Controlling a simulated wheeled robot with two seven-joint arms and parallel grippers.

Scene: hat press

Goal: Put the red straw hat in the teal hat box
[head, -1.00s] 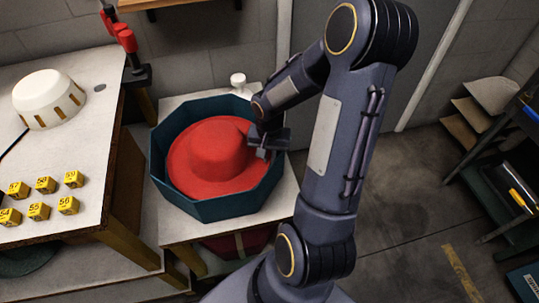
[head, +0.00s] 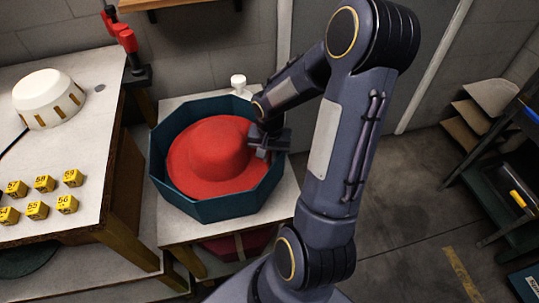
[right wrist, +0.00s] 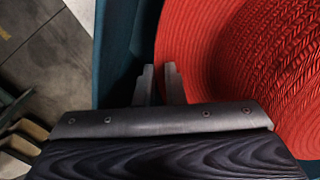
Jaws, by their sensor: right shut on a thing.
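The red straw hat (head: 216,148) lies crown up inside the octagonal teal hat box (head: 207,209), its brim within the walls. Whether it rests on the floor of the box is hidden. My right gripper (head: 262,152) reaches over the box's right side and is shut on the right edge of the hat's brim. In the right wrist view its fingertips (right wrist: 161,82) are at the brim edge of the hat (right wrist: 235,55), beside the teal wall of the box (right wrist: 122,50). My left gripper is not in view.
The box stands on a pale-topped stand (head: 185,233). A small white knobbed object (head: 238,82) is behind it. The left table (head: 105,135) carries a white ribbed form (head: 48,98) and several yellow numbered blocks (head: 43,184). Shelving (head: 505,190) stands right, with open floor between.

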